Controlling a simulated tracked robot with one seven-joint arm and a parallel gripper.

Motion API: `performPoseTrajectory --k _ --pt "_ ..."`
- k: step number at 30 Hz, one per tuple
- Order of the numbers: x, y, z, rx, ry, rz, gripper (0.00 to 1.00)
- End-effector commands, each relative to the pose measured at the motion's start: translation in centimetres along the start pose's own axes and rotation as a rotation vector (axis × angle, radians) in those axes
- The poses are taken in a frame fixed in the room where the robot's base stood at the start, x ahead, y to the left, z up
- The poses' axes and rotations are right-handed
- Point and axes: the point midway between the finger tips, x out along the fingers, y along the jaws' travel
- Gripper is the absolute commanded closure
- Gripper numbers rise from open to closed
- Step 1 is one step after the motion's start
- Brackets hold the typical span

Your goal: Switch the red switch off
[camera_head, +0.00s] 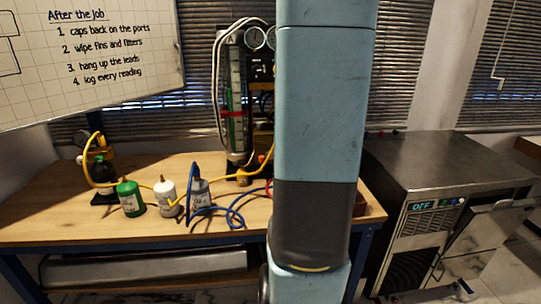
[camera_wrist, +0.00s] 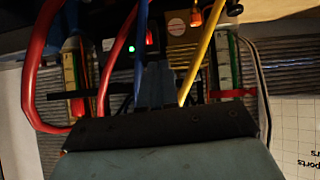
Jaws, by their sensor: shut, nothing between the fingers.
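The gauge rig (camera_head: 236,95) stands at the back of the bench in the head view, partly hidden by my arm.
Red (camera_wrist: 32,80), blue (camera_wrist: 140,50) and yellow (camera_wrist: 203,50) hoses cross close around my gripper. The wooden bench (camera_head: 75,215) holds green (camera_head: 130,198), white (camera_head: 165,195) and grey (camera_head: 200,190) canisters. A metal machine (camera_head: 440,170) showing "OFF" stands at the right.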

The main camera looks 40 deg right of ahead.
Motion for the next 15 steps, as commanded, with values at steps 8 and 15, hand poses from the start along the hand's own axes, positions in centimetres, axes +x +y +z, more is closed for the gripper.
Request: performPoseTrajectory --k 8,15 --pt "2.4 3.0 1.3 0.048 0.037 -0.005 1.0" --pt "2.5 3.1 1.3 0.05 0.041 -0.006 1.0"
